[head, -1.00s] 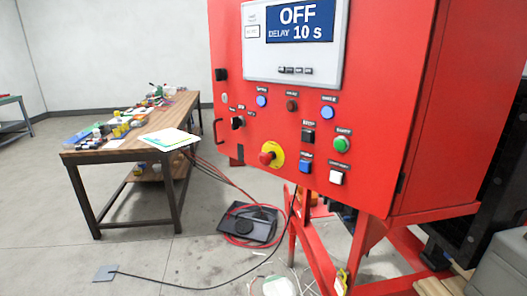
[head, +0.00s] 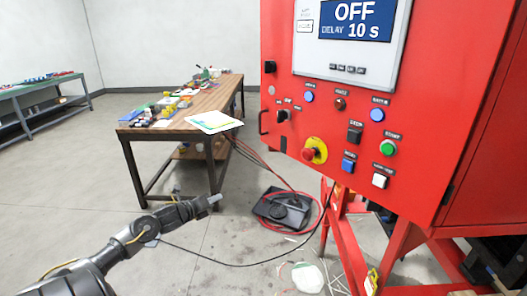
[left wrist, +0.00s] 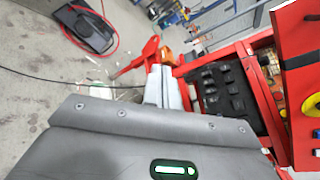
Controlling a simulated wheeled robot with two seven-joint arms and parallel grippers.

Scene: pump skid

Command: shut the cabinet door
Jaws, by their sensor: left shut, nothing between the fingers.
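The red cabinet door (head: 330,110) fills the right half of the head view. It carries a display reading OFF, several buttons and a yellow-ringed red knob. A small handle (head: 262,123) is at its left edge, and a dark hinge shows at its lower right. How far the door stands open is hard to tell. Part of the red door also shows at the right of the left wrist view (left wrist: 297,95). My left gripper (head: 214,200) is shut and empty, low and left of the door, apart from it. My right gripper is out of view.
A wooden workbench (head: 180,125) with papers and small items stands behind left of the door. A black case (head: 282,207) with red hose and a dark cable lie on the floor. The red stand (head: 345,240) is below the door. Floor at left is mostly clear.

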